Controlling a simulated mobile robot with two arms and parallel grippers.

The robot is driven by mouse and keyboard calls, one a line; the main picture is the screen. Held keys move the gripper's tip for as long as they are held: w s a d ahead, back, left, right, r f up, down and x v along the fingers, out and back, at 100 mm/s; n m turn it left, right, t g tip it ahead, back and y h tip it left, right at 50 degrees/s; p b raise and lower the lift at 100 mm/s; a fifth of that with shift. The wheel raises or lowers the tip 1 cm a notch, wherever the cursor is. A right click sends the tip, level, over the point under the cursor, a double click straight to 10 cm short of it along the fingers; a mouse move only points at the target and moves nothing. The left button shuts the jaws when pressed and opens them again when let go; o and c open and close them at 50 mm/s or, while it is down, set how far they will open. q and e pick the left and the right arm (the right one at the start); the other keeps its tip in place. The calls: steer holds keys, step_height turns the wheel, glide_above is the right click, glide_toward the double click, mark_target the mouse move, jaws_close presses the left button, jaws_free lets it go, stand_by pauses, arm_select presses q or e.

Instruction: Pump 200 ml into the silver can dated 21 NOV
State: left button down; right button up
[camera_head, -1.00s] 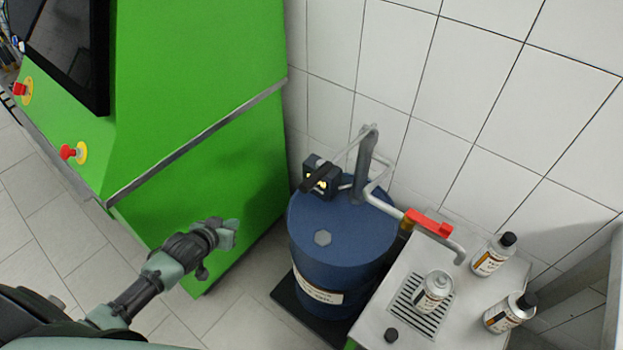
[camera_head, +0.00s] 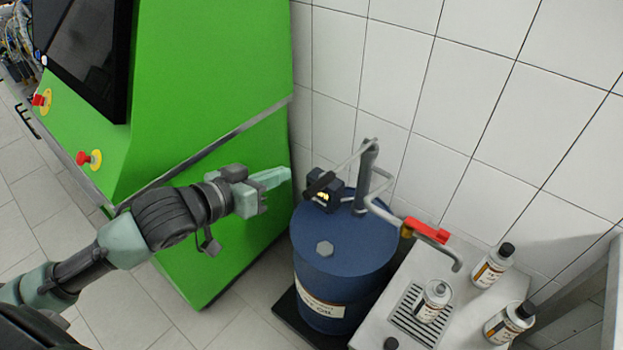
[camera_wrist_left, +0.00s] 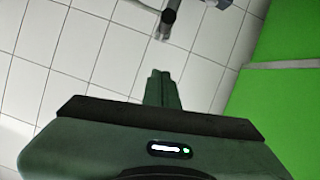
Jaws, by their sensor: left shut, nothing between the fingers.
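A silver can (camera_head: 434,301) with its cap off stands on the drip grate under the spout (camera_head: 457,264). Two more silver cans, one at the back (camera_head: 491,268) and one at the front right (camera_head: 508,324), have black caps on. The dates are too small to read. A blue drum (camera_head: 340,255) carries the hand pump (camera_head: 366,170) with a black-gripped lever (camera_head: 320,184), a dark meter (camera_head: 326,190) and a red valve handle (camera_head: 427,230). My left gripper (camera_head: 288,175) is shut and empty, just left of the lever grip and apart from it. My right gripper is not in view.
A green cabinet (camera_head: 215,80) with a screen and red buttons stands left of the drum. The grey bench (camera_head: 465,335) holds the cans, the drip grate (camera_head: 408,325) and a loose black cap (camera_head: 391,343). A tiled wall stands behind.

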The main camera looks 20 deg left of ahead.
arm_select(q)
steer(key=p+x, duration=0.1)
steer(key=x, duration=0.2)
steer(key=f+p+x, duration=0.1)
steer(key=x, duration=0.3)
steer(key=s+f+p+x, duration=0.1)
steer(key=x, duration=0.2)
steer(key=shift+w+d+f, duration=0.2)
steer(key=shift+w+d, duration=0.05)
steer(key=shift+w, duration=0.15)
steer(key=shift+s+d+f, duration=0.1)
steer(key=shift+s+f, duration=0.1)
steer(key=shift+f, duration=0.55)
